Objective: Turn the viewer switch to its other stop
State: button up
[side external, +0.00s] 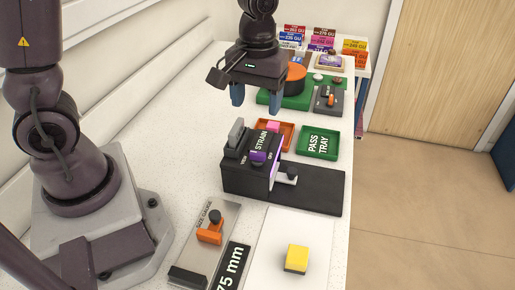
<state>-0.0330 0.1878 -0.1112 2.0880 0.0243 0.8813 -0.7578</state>
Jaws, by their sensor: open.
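The strain viewer (240,178) is a black box on the white bench, marked STRAIN, with a grey upright part on its left. Its viewer switch (258,157) is a small purple piece on the face, by the VIEW and OFF markings. It appears nearer the OFF marking, but it is too small to be sure. My gripper (256,104) hangs above and behind the viewer, pointing down. Its two blue fingers are apart, with nothing seen between them. It does not touch the viewer or the switch.
A green PASS TRAY (319,143) and an orange tray (288,128) with a pink piece lie behind the viewer. A green stand (292,100) with an orange-topped cylinder is farther back. A size gauge (202,245) and a yellow block (296,259) are in front.

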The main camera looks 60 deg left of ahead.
aim_at(258, 152)
jog(key=shift+n, duration=0.7)
notch_tip(258, 152, down, 13)
jog(key=shift+w+r, duration=0.1)
jog(key=shift+r, duration=0.1)
jog(key=c, duration=0.9)
